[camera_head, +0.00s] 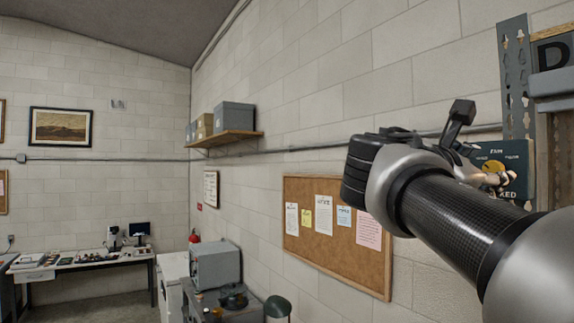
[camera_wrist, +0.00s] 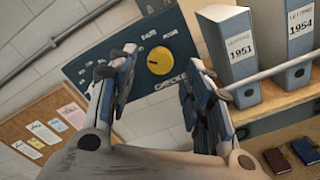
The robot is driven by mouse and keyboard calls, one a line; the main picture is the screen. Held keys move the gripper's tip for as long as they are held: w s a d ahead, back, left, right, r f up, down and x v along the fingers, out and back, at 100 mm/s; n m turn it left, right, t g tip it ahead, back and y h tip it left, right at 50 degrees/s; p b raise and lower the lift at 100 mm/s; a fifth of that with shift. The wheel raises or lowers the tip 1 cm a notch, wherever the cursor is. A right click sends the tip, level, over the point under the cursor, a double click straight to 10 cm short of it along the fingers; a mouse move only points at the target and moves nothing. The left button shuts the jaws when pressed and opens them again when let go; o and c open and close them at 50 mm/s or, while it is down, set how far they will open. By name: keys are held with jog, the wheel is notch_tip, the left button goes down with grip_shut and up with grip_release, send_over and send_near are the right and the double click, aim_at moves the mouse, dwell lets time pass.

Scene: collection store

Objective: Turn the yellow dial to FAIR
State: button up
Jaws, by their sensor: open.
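The yellow dial (camera_wrist: 161,60) is a round knob on a dark teal panel (camera_wrist: 82,72) on the wall. In the wrist view it shows between and beyond my fingers, with a dark pointer mark on its face. My gripper (camera_wrist: 158,80) is open, a finger to each side of the dial, and no contact with it can be made out. In the head view the panel (camera_head: 520,160) is at the right, with the word FAIR at its top. The dial there (camera_head: 491,166) is partly hidden by my gripper (camera_head: 497,180) and arm. Lettering reading CHECKED is partly hidden in the wrist view.
Binders (camera_wrist: 232,60) stand on a shelf (camera_wrist: 275,98) right of the panel, close to my right finger. Small books (camera_wrist: 280,160) lie below. A cork board (camera_head: 300,230) hangs left of the panel. A pipe (camera_head: 290,149) runs along the wall.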

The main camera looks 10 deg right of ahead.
aim_at(491, 170)
jog(key=shift+p+x, duration=0.3)
jog(key=shift+x, duration=1.6)
jog(key=shift+c, duration=0.3)
jog(key=c, duration=1)
